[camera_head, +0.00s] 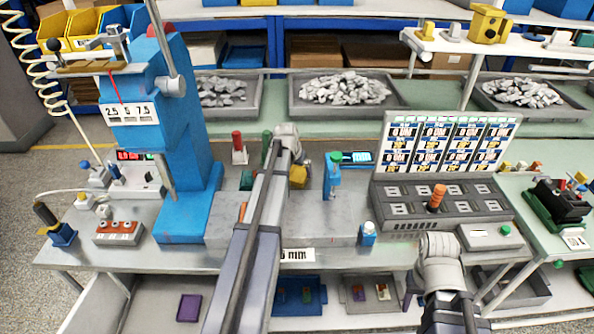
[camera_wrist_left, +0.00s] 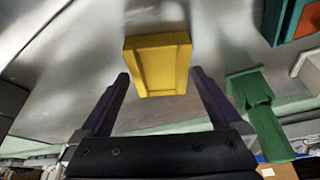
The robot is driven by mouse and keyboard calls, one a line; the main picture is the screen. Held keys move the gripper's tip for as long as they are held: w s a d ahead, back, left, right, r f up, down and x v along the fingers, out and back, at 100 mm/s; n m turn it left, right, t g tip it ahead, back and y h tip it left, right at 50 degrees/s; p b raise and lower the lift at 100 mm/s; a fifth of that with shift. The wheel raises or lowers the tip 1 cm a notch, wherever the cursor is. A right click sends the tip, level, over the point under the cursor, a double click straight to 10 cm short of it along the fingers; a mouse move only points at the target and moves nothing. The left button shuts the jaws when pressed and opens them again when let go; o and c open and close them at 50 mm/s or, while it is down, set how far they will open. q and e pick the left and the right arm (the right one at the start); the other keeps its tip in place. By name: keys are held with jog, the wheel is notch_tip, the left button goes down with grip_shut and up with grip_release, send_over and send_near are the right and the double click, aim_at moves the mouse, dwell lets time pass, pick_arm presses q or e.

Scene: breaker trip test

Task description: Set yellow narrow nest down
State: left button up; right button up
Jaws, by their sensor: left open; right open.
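The yellow narrow nest (camera_head: 298,175) is a small yellow block-like piece with a recessed face, on or just above the grey bench plate below my left wrist. In the left wrist view, the yellow nest (camera_wrist_left: 158,66) sits between the fingertips of my left gripper (camera_wrist_left: 160,76), which are spread with a small gap on each side. The head view mostly hides this gripper behind its own arm. I cannot tell the nest's exact contact with the plate. My right wrist is at the lower right; its fingers cannot be clearly made out.
A green piece (camera_wrist_left: 262,110) lies right of the left gripper. A blue press (camera_head: 185,150) stands left. A blue-green upright fixture (camera_head: 332,178) stands to the right on the plate. A breaker panel (camera_head: 440,205) with an orange peg (camera_head: 437,197) is farther right.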

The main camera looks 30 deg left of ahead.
pick_arm(q)
jog(key=p+v, duration=0.9)
jog(key=v, duration=0.2)
jog(key=shift+r+p, duration=0.15)
jog(key=shift+p, duration=0.25)
jog(key=shift+s, duration=0.15)
